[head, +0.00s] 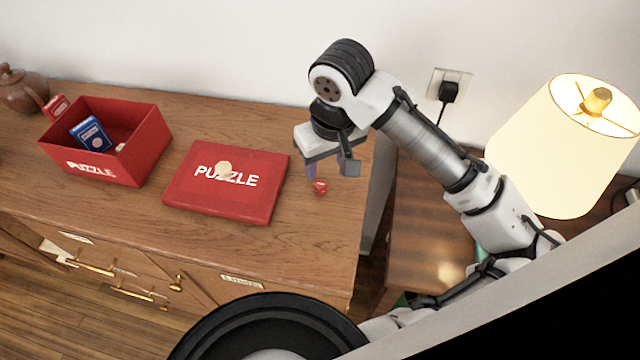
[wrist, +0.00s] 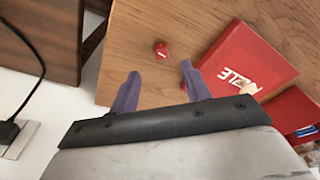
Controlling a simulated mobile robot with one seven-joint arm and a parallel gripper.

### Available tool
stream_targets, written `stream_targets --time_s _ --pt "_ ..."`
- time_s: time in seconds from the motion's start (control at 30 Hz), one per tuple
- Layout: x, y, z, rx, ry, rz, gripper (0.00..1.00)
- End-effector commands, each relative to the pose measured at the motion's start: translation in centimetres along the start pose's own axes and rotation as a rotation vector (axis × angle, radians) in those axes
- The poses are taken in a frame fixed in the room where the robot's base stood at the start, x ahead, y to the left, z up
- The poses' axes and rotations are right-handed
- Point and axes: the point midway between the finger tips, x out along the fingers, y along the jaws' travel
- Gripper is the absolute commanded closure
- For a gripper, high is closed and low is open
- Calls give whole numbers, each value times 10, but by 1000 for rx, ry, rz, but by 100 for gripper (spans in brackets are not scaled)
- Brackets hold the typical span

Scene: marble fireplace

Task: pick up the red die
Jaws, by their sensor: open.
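The red die (head: 320,187) lies on the wooden cabinet top near its right end, just right of the red puzzle lid. In the wrist view the die (wrist: 161,50) sits on bare wood, beyond the fingertips and between their lines. My gripper (head: 325,172) is above the cabinet top, close to the die in the head view. Its two purple fingers also show in the wrist view (wrist: 160,78). They are apart with nothing between them, so it is open and empty. The die is fully visible in the wrist view.
The red puzzle lid (head: 200,200) lies flat with a small pale object (head: 223,168) on it. An open red puzzle box (head: 150,158) holds a blue card box (head: 90,133). A brown teapot (head: 20,92) stands far left. A lamp (head: 562,150) stands right, beyond the cabinet's edge.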

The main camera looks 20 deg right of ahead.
Motion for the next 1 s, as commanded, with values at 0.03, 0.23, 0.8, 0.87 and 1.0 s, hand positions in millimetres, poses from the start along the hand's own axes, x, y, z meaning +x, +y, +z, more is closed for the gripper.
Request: stream_targets --time_s 0.03,0.23,0.8,0.87,1.0 --pt "9 0 0 1 -1 -2 53" --pt "28 0 -1 0 2 0 53" --pt "82 -2 -6 -1 6 -1 53" --pt "82 -2 -6 -1 6 0 53" --pt "82 -2 -6 -1 6 0 55"
